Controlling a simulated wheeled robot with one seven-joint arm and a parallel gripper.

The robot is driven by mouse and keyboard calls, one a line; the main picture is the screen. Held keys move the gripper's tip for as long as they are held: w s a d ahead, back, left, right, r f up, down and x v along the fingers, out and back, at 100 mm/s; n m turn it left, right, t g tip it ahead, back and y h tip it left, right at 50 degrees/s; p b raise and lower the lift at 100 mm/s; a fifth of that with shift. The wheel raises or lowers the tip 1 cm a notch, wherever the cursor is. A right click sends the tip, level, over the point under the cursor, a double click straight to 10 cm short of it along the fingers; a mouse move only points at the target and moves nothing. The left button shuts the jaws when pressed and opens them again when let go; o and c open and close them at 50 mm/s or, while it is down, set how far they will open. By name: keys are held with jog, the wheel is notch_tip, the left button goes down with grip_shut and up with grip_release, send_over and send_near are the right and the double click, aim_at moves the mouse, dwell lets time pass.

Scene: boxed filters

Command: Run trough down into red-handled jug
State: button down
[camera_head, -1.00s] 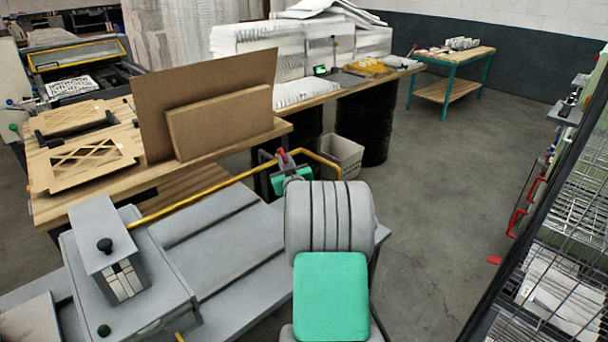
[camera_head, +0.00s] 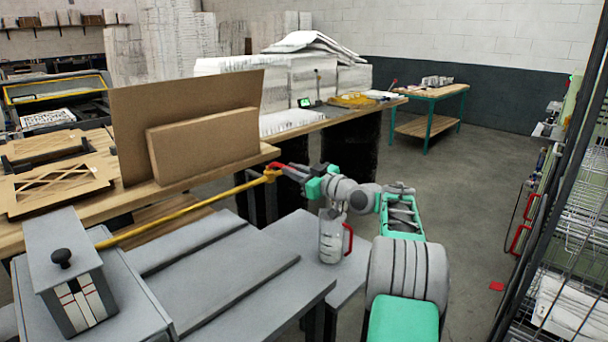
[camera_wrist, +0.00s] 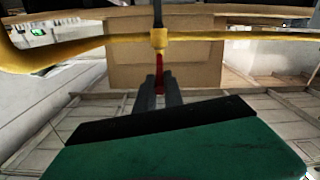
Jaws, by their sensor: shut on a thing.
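The yellow trough (camera_head: 185,213) is a long thin bar running from the grey box at left to a yellow joint by the cardboard. A red grip (camera_head: 292,168) sticks out of that joint. My gripper (camera_head: 308,174) is shut on the red grip, which also shows between the fingers in the wrist view (camera_wrist: 160,78). There the trough (camera_wrist: 215,42) crosses the picture and bends at the left. The trough's outlet is not clearly visible in the head view.
The grey box (camera_head: 75,275) with a black knob stands on the grey bench (camera_head: 235,268) at front left. Cardboard panels (camera_head: 205,145) stand on the wooden table just behind the trough.

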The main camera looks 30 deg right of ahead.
dwell(0.3)
jog(key=c, duration=1.5)
grip_release()
jog(key=shift+o, duration=0.2)
jog(key=b+v, duration=0.1)
jog(key=v, duration=0.6)
jog(key=shift+s, duration=0.35)
jog(key=shift+d, duration=0.1)
